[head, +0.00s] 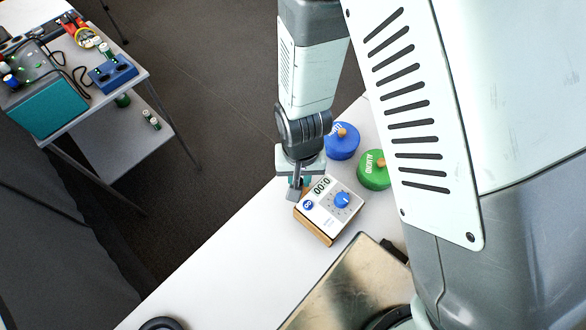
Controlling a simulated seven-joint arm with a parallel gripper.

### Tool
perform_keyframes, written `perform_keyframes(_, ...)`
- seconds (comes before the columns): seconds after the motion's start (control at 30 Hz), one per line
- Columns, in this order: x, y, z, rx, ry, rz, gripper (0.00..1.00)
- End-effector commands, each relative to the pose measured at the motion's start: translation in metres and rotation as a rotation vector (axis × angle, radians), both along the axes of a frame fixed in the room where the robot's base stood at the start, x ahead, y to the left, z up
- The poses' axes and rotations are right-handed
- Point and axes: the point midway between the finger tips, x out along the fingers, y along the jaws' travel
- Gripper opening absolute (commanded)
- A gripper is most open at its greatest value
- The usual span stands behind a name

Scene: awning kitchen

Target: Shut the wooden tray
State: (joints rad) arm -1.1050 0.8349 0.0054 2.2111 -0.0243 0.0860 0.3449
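A small box with a white top panel (326,205), a digital display and a blue knob stands on the white table. Its near side is wood-coloured (313,229); this may be the wooden tray, but I cannot tell whether it is a separate sliding part or how far open it is. My gripper (295,189) points down at the box's upper left corner, close to the wood there. I cannot tell whether it touches, and the gap between its fingers is not clear. The finger hides part of that edge.
A blue lid (340,146) and a green lid (373,176) with wooden knobs lie just behind the box. A shiny metal plate (340,291) is in front. The white table (230,255) is clear to the left. A grey side table (140,77) stands apart.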

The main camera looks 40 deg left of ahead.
Motion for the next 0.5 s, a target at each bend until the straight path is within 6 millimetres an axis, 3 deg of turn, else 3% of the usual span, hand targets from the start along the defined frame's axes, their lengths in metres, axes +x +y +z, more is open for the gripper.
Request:
perform_keyframes(0.13, 0.0004, -0.0064, -0.0002, -0.017, 0.004, -0.005, 0.00)
perform_keyframes(0.17, 0.0004, -0.0067, -0.0002, -0.018, 0.004, -0.005, 0.27)
perform_keyframes(0.3, 0.0002, -0.0063, -0.0003, -0.017, 0.004, -0.005, 0.48)
perform_keyframes(0.5, 0.0008, -0.0061, -0.0005, -0.016, 0.004, -0.006, 0.48)
